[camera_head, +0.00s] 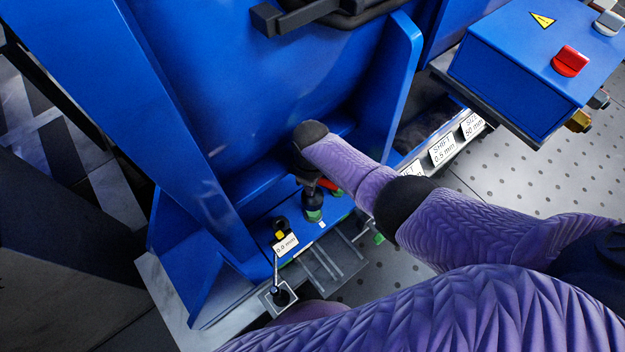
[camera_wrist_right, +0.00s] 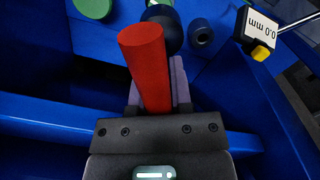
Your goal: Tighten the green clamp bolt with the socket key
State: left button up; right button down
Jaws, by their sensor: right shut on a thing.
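The socket key has a red handle (camera_wrist_right: 146,62) and a dark round head (camera_wrist_right: 163,28). My right gripper (camera_wrist_right: 156,88) is shut on the red handle; the handle lies between its two fingers. In the head view the red handle (camera_head: 331,186) shows just beyond my right gripper (camera_head: 314,178), low beside the blue motor foot. The key's dark socket (camera_head: 313,199) stands upright over the green clamp bolt (camera_head: 314,216), of which only a green rim shows. Whether the socket is fully seated on it I cannot tell. My left gripper is not in view.
A dial gauge with a "0.0 mm" label (camera_head: 285,244) stands left of the bolt; its label also shows in the wrist view (camera_wrist_right: 262,24). A dark bolt (camera_wrist_right: 201,32) sits close by. A blue control box (camera_head: 540,60) with a red switch is at upper right. Blue ribs flank the foot.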

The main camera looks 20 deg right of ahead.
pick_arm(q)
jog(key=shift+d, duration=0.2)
pick_arm(e)
jog(key=shift+d, duration=0.1)
jog(key=n, duration=0.2)
jog(key=shift+n, duration=0.3)
jog(key=n, duration=0.9)
jog(key=shift+n, duration=0.3)
jog(key=n, duration=0.3)
jog(key=shift+b, duration=0.35)
jog(key=shift+n, duration=0.3)
notch_tip(320, 180, down, 6)
jog(key=b, duration=0.4)
jog(key=shift+r, duration=0.2)
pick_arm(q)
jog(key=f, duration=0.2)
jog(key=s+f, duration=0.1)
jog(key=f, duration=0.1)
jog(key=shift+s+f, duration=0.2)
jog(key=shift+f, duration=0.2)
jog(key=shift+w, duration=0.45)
